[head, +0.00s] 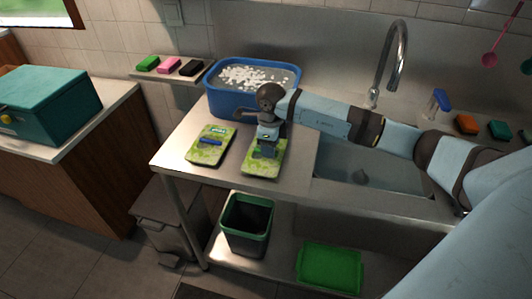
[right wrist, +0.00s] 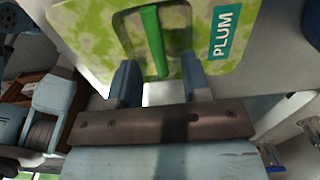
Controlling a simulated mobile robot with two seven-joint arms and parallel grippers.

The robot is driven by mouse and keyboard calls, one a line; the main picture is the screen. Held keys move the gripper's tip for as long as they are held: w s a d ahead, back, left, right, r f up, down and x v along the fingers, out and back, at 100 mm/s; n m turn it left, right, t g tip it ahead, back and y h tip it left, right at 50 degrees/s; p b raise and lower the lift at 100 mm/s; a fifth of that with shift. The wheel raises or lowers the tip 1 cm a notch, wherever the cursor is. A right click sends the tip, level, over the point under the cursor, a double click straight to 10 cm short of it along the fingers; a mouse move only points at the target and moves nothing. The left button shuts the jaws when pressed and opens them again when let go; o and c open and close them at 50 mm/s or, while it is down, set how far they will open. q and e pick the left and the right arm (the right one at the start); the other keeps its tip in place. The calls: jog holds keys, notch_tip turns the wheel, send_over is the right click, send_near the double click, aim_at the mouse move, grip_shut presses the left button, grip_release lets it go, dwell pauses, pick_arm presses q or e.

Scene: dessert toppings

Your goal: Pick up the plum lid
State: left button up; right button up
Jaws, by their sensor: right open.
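The plum lid (right wrist: 92,35) is a light green patterned plate with a raised green bar handle (right wrist: 153,42) and a teal "PLUM" label. In the head view it is the right-hand lid (head: 272,171) on the steel counter, partly hidden by my right gripper (head: 266,151). In the right wrist view my right gripper (right wrist: 160,82) is open, its fingers on either side of the near end of the handle. I cannot tell whether they touch it. My left gripper is not in view.
A similar lid with a blue handle (head: 206,158) lies to the left. A blue tub (head: 222,104) with white pieces stands behind. The sink (head: 365,180) and tap (head: 392,60) are to the right. A bin (head: 245,235) and green tray (head: 330,268) are on the lower shelf.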

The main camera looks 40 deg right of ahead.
notch_tip(320, 180, down, 2)
jog(key=shift+f, duration=0.2)
grip_shut()
jog(key=shift+r, duration=0.1)
notch_tip(320, 180, up, 20)
dwell(0.5)
